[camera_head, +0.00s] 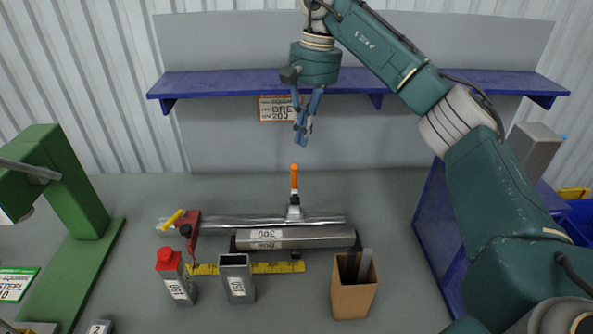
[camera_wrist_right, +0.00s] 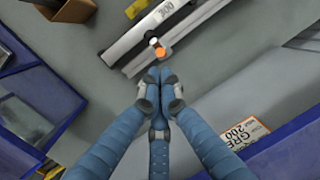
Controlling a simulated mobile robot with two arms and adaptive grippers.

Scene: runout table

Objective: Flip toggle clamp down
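The toggle clamp (camera_head: 294,213) stands at the back of a metal bar on the table, with its orange-tipped handle (camera_head: 294,178) pointing upright. In the right wrist view the orange handle tip (camera_wrist_right: 160,51) shows just beyond my fingertips. My right gripper (camera_head: 301,141) hangs above and behind the handle, pointing down, apart from it. Its blue fingers come together at the tips in the right wrist view (camera_wrist_right: 158,77), with nothing between them. My left gripper is out of view.
A red clamp with a yellow handle (camera_head: 188,226) sits at the bar's left end. A red-capped bottle (camera_head: 175,277), a grey open tube (camera_head: 237,279) and a brown box (camera_head: 354,298) stand in front. A blue shelf (camera_head: 220,84) runs behind; a green machine (camera_head: 72,190) is left.

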